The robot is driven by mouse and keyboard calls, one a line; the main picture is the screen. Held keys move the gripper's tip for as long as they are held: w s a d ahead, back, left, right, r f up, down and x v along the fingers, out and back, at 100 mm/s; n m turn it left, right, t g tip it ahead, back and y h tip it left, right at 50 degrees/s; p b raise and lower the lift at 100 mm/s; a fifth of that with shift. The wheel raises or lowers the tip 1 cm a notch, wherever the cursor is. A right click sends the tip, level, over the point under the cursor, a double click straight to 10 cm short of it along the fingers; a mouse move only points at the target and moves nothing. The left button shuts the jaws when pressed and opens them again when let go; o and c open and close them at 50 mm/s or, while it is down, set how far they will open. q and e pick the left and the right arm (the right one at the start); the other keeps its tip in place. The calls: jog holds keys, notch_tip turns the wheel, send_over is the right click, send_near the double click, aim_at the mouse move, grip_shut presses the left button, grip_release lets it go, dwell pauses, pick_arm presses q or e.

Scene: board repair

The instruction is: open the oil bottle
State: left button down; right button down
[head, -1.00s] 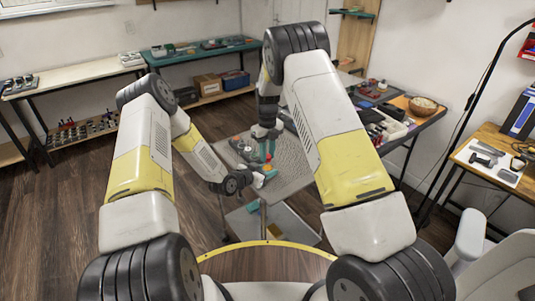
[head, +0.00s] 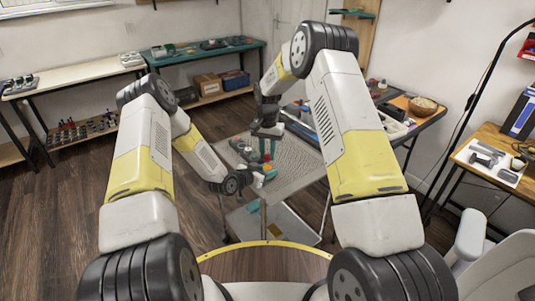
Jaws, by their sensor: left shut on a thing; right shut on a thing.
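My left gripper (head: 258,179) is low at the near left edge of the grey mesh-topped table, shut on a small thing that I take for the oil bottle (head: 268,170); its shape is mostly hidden. My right gripper (head: 267,146) points down just above and behind it, its teal fingers close together. A small red piece (head: 267,157) shows at their tips, and the fingers appear shut on it. It looks like the bottle's cap. At this size I cannot tell whether cap and bottle touch or are apart.
The mesh-topped table (head: 300,168) holds small grey and coloured items beside the grippers. Its right part is fairly clear. A dark table (head: 432,117) with trays and a bowl (head: 422,106) stands behind on the right. A wooden side table (head: 483,143) is at far right.

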jog(key=n, duration=0.7)
jog(key=shift+n, duration=0.3)
jog(key=n, duration=1.4)
jog(key=shift+r, duration=0.1)
jog(key=n, duration=0.7)
jog(key=shift+r, duration=0.25)
jog(key=shift+r, duration=0.85)
